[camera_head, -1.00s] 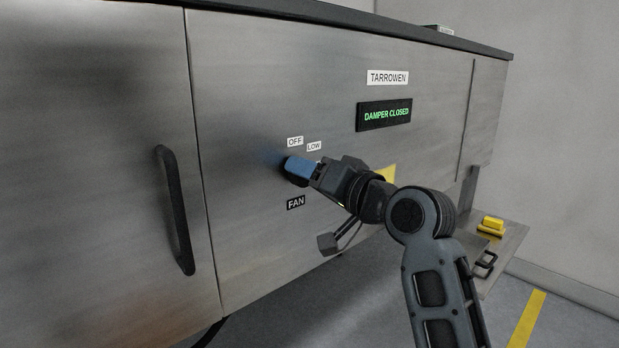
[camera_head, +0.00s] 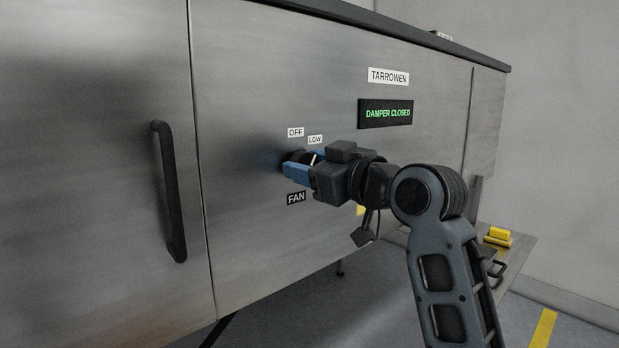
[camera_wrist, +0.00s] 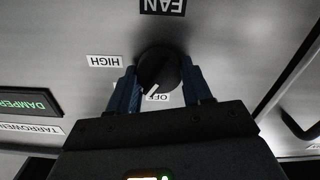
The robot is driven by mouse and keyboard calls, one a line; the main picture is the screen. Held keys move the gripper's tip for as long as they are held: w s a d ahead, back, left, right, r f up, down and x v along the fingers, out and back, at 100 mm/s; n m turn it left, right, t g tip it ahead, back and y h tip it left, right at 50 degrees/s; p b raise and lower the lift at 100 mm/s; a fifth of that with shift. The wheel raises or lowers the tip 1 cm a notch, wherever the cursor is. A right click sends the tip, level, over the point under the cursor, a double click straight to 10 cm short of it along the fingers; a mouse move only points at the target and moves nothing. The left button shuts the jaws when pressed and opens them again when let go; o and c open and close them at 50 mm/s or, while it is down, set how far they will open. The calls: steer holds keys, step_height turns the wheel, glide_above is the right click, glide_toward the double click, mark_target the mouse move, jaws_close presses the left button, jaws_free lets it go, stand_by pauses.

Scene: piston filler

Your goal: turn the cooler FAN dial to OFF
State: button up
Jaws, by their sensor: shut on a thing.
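The FAN dial (camera_wrist: 158,68) is a round black knob on the steel cooler front, above its FAN label (camera_head: 296,198). My gripper (camera_wrist: 160,85) is shut on it, one blue finger on each side. The wrist view is upside down. There the dial's white pointer leans down and left, its tip by the left edge of the OFF label (camera_wrist: 157,97). The HIGH label (camera_wrist: 104,61) is at the left. My gripper hides most of the dial in the head view.
A black display (camera_head: 385,114) reads DAMPER CLOSED, under a TARROWEN label (camera_head: 388,76). A black vertical door handle (camera_head: 170,191) stands to the left of the dial. A yellow object (camera_head: 498,237) sits on a low shelf at the right.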

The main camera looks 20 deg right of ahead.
steer(key=n+b, duration=0.3)
steer(key=n, duration=0.3)
steer(key=shift+f+b, duration=0.1)
steer(key=shift+b, duration=0.25)
stand_by(0.4)
steer(key=o, duration=1)
steer(key=shift+o, duration=0.2)
steer(key=shift+s, duration=0.1)
steer(key=b+v, duration=0.1)
steer(key=v, duration=0.6)
steer(key=shift+s, duration=0.3)
